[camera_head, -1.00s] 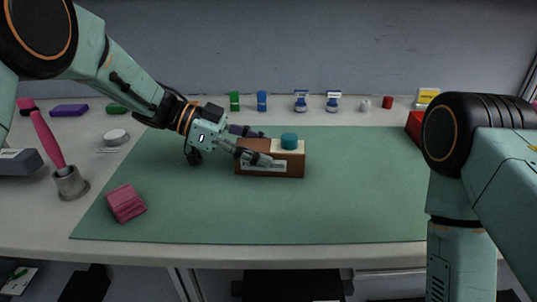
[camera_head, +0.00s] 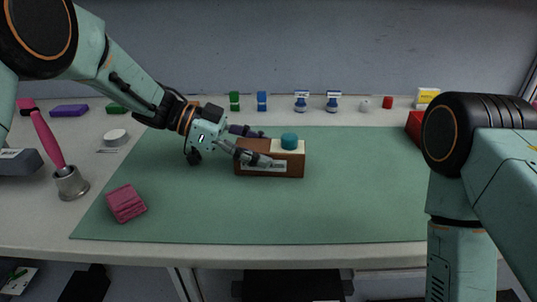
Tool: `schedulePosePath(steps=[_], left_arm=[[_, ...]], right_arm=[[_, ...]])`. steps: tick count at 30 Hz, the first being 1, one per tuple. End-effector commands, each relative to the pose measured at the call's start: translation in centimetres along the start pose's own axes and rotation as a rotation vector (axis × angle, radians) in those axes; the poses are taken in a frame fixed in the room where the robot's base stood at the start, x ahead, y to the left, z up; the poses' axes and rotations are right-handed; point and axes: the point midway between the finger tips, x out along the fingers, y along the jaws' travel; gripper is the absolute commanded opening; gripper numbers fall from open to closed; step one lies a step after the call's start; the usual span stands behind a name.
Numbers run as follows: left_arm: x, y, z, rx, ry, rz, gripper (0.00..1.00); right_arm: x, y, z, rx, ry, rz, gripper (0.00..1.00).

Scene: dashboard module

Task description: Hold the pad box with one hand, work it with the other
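The pad box (camera_head: 287,169) is a brown block with a cream top part and a round teal knob (camera_head: 289,141) on its upper right. My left gripper (camera_head: 262,146) is at the box's left end, one finger along the front face over a pale label and the other behind the box. The fingers straddle the box; whether both touch it is hard to tell. My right arm stands at the right edge of the view, and its gripper is out of the picture.
A pink folded pad (camera_head: 126,203) lies at the mat's left front corner. A metal cup (camera_head: 71,183) with a pink-handled tool stands at left. Small bottles (camera_head: 301,101) and blocks line the back. A red box (camera_head: 414,127) is at back right. The mat's right half is clear.

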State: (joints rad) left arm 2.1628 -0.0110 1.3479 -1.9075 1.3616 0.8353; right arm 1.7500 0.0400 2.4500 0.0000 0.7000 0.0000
Motion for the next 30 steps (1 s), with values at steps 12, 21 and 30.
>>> schedulePosePath(steps=[12, 21, 30], left_arm=[[0.0, 0.0, 0.0, 0.000, 0.000, 0.000, 0.77], [-2.1, -0.1, -0.1, 0.002, 0.002, -0.004, 0.77], [-8.2, -0.1, -0.1, 0.002, 0.003, -0.004, 0.77]], right_arm=[[0.0, 0.0, 0.0, 0.000, 0.000, 0.000, 0.40], [0.0, 0.0, 0.0, 0.000, 0.000, 0.000, 0.40], [0.0, 0.0, 0.0, 0.000, 0.000, 0.000, 0.40]])
